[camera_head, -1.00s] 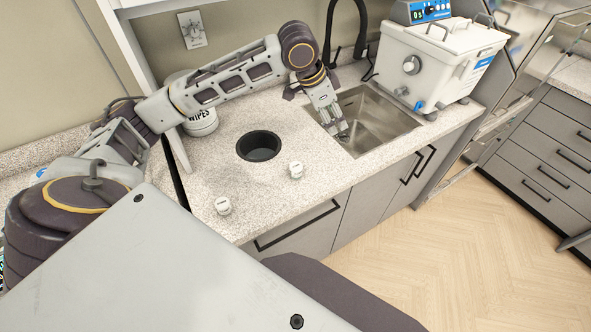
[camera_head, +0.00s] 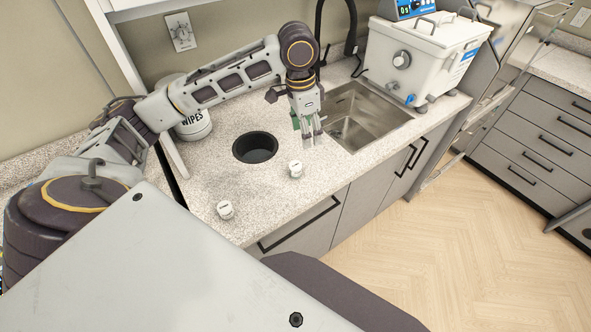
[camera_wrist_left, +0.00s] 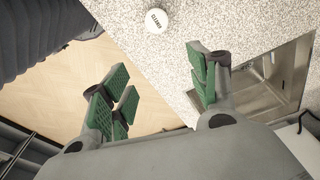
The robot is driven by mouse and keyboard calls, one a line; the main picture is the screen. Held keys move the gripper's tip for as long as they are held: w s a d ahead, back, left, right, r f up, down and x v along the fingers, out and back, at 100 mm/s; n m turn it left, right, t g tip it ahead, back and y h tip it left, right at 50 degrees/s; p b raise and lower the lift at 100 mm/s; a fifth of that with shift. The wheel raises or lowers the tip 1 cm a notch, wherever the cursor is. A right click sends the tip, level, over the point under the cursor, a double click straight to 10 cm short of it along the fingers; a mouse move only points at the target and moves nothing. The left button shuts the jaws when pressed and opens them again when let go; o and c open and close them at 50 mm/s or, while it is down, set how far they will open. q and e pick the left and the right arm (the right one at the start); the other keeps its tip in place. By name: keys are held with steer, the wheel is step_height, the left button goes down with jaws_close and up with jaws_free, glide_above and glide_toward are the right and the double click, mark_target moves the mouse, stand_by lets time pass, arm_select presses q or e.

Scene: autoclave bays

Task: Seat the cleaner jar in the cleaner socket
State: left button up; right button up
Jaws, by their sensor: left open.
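The cleaner jar, a small white round jar, lies under the top edge of the left wrist view with its CLEANER label showing (camera_wrist_left: 158,20). It appears to be the white jar (camera_head: 295,168) near the counter's front edge in the head view. My left gripper (camera_head: 309,137) points down over the counter between this jar and the sink. Its green-padded fingers are apart and empty in the left wrist view (camera_wrist_left: 160,92). No socket labelled for cleaner can be made out. My right gripper is out of view.
A second small white jar (camera_head: 225,210) stands farther left. A round dark opening (camera_head: 255,147) is set in the speckled counter (camera_head: 260,190). The steel sink (camera_head: 360,125) is to the right, with a white machine (camera_head: 425,55) beyond. A WIPES tub (camera_head: 195,125) stands at the back left.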

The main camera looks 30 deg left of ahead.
arm_select(q)
steer(key=shift+s+a+n+g+y, duration=0.4)
steer(key=shift+s+a+g+y, duration=0.1)
steer(key=shift+s+a, duration=0.45)
steer(key=shift+f, duration=0.1)
glide_above(296, 165)
steer(key=shift+d+f, duration=0.1)
steer(key=shift+f, duration=4.2)
steer(key=shift+f, duration=2.6)
steer(key=c, duration=1.2)
steer(key=shift+r, duration=0.15)
